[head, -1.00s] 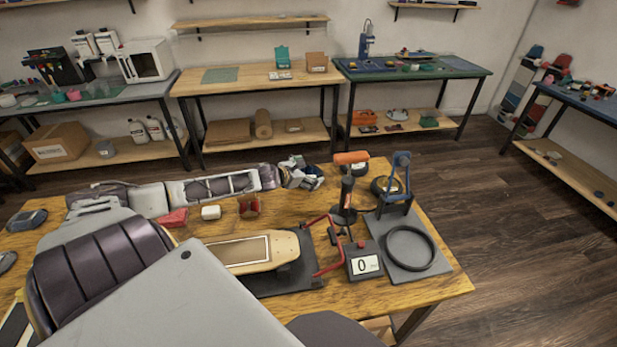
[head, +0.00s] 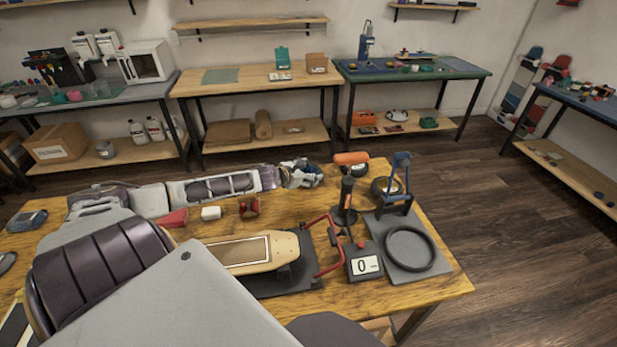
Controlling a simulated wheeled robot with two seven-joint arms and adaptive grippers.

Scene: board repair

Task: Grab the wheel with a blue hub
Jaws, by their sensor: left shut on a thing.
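My left arm comes in from the left along the back of the table. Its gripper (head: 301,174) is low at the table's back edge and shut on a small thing. A bit of blue (head: 311,182) shows between the fingers, which fits the wheel with a blue hub; the fingers hide most of it, so its shape is unclear. No other wheel with a blue hub stands out in view. My right gripper is not in view.
Right of the gripper are an orange roll (head: 351,158), a blue stand (head: 401,172) and a black-handled tool (head: 346,192). A skateboard deck (head: 287,248), a red clamp (head: 330,268), a display box (head: 364,262) and a black ring (head: 432,248) lie nearer.

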